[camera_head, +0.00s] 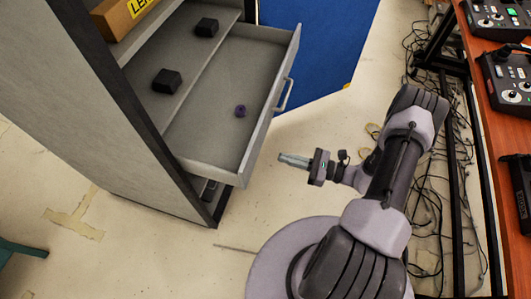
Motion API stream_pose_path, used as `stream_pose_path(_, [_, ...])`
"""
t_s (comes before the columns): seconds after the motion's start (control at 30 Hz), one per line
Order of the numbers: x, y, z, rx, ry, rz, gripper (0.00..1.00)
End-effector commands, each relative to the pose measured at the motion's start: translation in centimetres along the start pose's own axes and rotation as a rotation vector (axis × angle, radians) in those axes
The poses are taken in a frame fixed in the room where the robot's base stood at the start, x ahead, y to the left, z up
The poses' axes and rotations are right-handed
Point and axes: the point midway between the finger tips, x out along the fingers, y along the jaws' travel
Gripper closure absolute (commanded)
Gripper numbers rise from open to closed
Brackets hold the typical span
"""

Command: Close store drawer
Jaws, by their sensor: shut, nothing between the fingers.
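The store drawer (228,84) is pulled out of the grey cabinet (55,75) at the upper left. Its front panel faces right and carries a metal handle (284,95). A small purple object (240,111) lies inside the drawer. My gripper (282,159) is shut and empty. It points left, in front of the drawer's front panel and below the handle in the picture, and appears apart from both. My arm reaches in from the lower right.
Two black blocks (166,81) (206,27) and a yellow-labelled box (122,12) sit in the cabinet. A blue panel (320,45) stands behind the drawer. An orange table (490,110) with control devices is at right, with cables (437,190) beneath. The lower left floor is mostly clear.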

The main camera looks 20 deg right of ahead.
Motion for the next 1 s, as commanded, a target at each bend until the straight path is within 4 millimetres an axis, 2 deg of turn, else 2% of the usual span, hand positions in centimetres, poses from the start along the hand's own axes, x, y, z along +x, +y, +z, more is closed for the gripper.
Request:
stream_pose_path(0.1, [2.6,0.1,-0.1,0.001,0.000,0.006,1.00])
stream_pose_path(0.33, [6.2,0.1,-0.1,0.001,0.000,0.004,1.00])
stream_pose_path(0.5, [7.1,0.1,0.0,0.001,0.001,0.003,1.00])
stream_pose_path(1.0, [7.6,0.1,0.0,0.000,0.001,0.002,1.00])
